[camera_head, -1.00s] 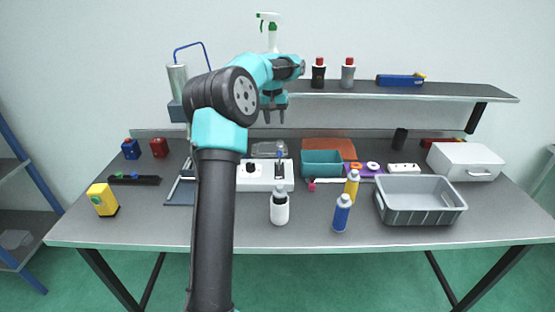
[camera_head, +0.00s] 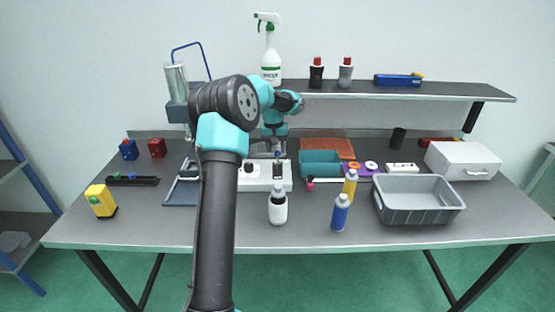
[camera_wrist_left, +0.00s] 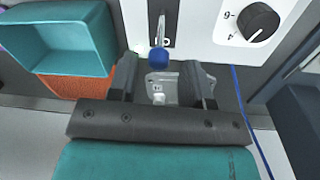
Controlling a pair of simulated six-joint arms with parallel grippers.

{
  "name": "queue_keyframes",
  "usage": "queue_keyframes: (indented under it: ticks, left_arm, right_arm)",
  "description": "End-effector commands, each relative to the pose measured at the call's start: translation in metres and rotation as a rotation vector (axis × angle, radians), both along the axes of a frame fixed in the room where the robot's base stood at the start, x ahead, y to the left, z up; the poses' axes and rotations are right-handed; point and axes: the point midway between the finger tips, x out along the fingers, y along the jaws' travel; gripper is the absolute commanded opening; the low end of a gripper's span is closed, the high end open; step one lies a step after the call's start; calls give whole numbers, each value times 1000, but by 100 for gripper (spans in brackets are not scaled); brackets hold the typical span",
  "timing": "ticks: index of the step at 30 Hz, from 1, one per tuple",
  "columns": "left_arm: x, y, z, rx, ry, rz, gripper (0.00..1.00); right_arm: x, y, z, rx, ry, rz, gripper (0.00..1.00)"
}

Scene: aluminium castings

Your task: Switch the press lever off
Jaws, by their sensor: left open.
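A white control panel (camera_head: 262,180) stands on the bench with a black dial (camera_head: 249,169) and a lever with a blue ball tip (camera_head: 281,155). In the left wrist view the panel (camera_wrist_left: 190,22) fills the top right. The lever's blue ball (camera_wrist_left: 159,59) shows there on a metal shaft, with a "0" mark beside it. My left gripper (camera_head: 275,145) is open just behind and above the panel. In the left wrist view its open fingers (camera_wrist_left: 160,68) stand either side of the ball. I cannot tell whether they touch it. My right gripper is out of view.
A teal bin (camera_head: 321,158) and an orange tray (camera_head: 327,146) are right of the panel. A white bottle (camera_head: 278,205) stands in front. A spray bottle (camera_head: 271,65) stands on the shelf above.

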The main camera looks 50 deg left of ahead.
Motion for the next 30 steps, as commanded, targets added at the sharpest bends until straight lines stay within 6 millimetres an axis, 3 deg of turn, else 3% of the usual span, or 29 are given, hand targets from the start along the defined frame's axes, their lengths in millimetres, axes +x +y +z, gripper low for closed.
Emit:
queue_keyframes:
  ticks: [3, 9, 21, 30]
  left_arm:
    - [1, -2, -22, -2, 2, 0, 45]
    - [2, -3, -46, -1, 1, 0, 45]
    - [3, -4, -55, 0, 0, 0, 45]
    - [3, -4, -54, 1, -1, 0, 18]
  right_arm:
    - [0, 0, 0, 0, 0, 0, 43]
    - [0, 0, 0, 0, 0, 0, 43]
    - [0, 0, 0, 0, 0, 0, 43]
    - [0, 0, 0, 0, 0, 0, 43]
